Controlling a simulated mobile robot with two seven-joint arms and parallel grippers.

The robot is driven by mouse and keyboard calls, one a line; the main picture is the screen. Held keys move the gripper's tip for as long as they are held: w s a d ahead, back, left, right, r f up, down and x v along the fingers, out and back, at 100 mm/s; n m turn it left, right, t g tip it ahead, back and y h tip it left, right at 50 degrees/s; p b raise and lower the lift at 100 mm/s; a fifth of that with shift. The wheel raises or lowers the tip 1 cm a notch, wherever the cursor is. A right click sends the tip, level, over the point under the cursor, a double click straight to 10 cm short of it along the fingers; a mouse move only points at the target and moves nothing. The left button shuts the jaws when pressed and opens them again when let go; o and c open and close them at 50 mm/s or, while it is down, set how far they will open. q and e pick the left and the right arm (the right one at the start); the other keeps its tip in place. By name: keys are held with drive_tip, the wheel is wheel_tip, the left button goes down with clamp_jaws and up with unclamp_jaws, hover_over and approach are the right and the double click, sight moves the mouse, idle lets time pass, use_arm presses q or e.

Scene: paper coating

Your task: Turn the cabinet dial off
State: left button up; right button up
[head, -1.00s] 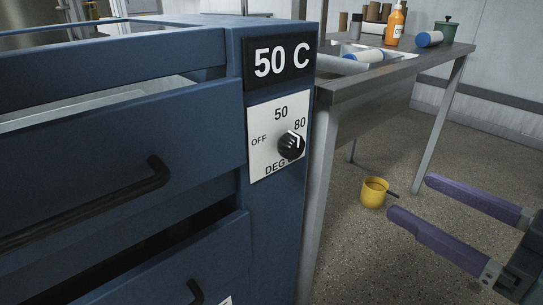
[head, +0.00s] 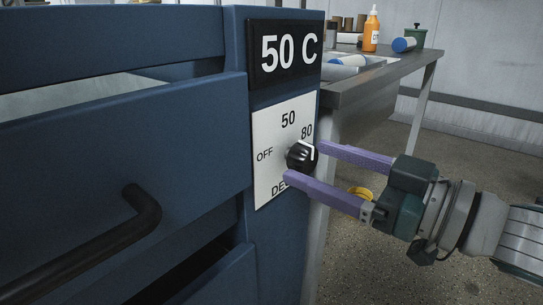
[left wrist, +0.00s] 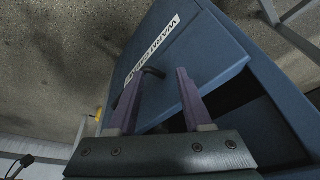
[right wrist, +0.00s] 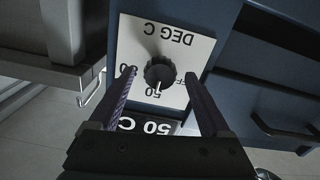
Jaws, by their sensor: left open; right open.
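The round black dial (head: 301,156) sits on a white plate (head: 268,133) marked OFF, 50 and 80 on the blue cabinet's front. The dial also shows in the right wrist view (right wrist: 160,74), where its white mark points toward the 50. The display (head: 284,54) above reads 50 C. My right gripper (head: 304,163) is open, its purple fingers on either side of the dial; contact cannot be told. It also shows in the right wrist view (right wrist: 159,76). My left gripper (left wrist: 158,76) is open and empty in front of a blue drawer, outside the head view.
Black drawer handles (head: 115,235) stick out from the cabinet at left. A steel table (head: 400,75) behind at right holds an orange bottle (head: 371,30) and rolls. A yellow cup (head: 361,193) is on the floor behind my right gripper. The floor at right is otherwise clear.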

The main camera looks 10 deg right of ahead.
drive_tip(key=shift+w+a, duration=0.15)
drive_tip(key=shift+c, duration=0.2)
clamp_jaws()
idle(0.4)
